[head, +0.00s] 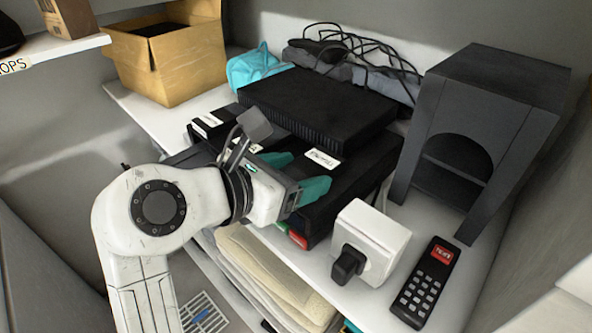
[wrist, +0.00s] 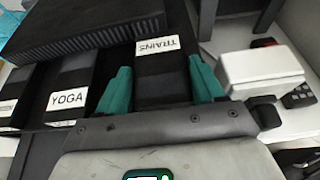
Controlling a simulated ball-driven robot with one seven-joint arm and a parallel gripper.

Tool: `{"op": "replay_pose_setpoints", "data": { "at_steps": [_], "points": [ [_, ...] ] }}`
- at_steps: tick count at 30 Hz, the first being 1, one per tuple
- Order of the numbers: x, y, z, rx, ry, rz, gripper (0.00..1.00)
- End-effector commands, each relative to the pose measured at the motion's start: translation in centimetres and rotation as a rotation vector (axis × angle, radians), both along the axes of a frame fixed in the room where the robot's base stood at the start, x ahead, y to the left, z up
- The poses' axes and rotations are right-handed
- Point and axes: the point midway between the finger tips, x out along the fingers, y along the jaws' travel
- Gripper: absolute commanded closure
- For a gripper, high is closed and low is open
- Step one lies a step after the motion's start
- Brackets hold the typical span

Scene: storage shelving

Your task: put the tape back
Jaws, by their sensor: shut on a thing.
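A black tape labelled TRAINS (wrist: 165,85) lies between the two teal fingers of my gripper (wrist: 160,68) in the wrist view, its label upside down. The fingers are shut on its sides. In the head view my gripper (head: 298,173) is over the middle shelf, and the tape's white label (head: 323,160) shows just beyond the fingers. A black tape labelled YOGA (wrist: 68,98) lies to the left in the wrist view, with another labelled tape (wrist: 8,112) at the left edge. The underside of the held tape is hidden, so I cannot tell whether it touches what lies below.
A flat black device (head: 315,103) sits behind the tapes. A white box with a black plug (head: 372,240) and a black remote (head: 427,283) are at the front right. A dark arched cabinet (head: 480,125) stands right. A cardboard box (head: 180,65) and cables (head: 365,50) are at the back.

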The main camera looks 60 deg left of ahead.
Motion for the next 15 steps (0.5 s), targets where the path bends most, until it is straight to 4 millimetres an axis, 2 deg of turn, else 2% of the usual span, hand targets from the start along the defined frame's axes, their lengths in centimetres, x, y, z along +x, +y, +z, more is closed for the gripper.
{"op": "replay_pose_setpoints", "data": {
  "at_steps": [6,7,15],
  "points": [
    [0.05,-0.03,-0.08,0.0,-0.001,-0.001,0.71],
    [0.05,-0.04,-0.19,0.001,0.0,-0.001,0.31],
    [0.03,-0.02,-0.19,0.001,0.0,-0.001,0.07]
  ]
}}
